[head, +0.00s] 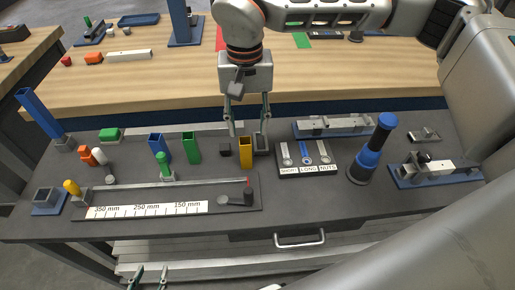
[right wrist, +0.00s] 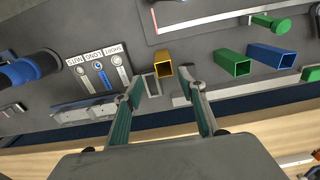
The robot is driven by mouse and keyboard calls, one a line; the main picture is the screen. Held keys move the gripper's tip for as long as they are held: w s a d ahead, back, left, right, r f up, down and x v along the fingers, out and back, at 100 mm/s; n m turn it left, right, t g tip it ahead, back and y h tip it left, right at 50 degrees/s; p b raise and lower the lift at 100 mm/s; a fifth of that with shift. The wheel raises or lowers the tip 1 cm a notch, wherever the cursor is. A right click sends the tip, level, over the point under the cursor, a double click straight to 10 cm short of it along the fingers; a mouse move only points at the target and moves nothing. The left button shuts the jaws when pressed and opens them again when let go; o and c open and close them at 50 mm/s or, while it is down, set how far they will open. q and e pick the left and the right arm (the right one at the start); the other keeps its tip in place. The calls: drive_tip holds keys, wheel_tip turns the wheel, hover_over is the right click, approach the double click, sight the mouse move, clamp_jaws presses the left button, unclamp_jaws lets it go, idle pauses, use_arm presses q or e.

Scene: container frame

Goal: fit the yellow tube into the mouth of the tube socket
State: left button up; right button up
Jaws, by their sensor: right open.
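The yellow tube (head: 246,153) is a hollow square tube with its open end up, in the middle of the dark bench top. It also shows in the right wrist view (right wrist: 163,71). A grey square socket (head: 262,144) stands beside it; its frame shows in the right wrist view (right wrist: 152,86). My right gripper (head: 247,132) points down over the tube with its fingers apart, and nothing is held. I cannot tell its exact height above the tube. Another grey square socket (head: 46,196) on a blue plate is at far left. My left gripper (head: 149,277) is open and empty at the bottom edge.
A labelled tray (head: 307,160) and a blue-black cylinder (head: 371,150) stand right. A ruler fixture (head: 160,201) lies in front.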

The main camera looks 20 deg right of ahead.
sight(246, 147)
drive_tip(key=shift+a+f+p, duration=0.15)
drive_tip(key=shift+a+f, duration=0.05)
drive_tip(key=shift+f, duration=1.8)
drive_tip(key=shift+a+f+p, duration=0.15)
drive_tip(key=shift+a+f, duration=0.05)
drive_tip(key=shift+f, duration=1.75)
clamp_jaws()
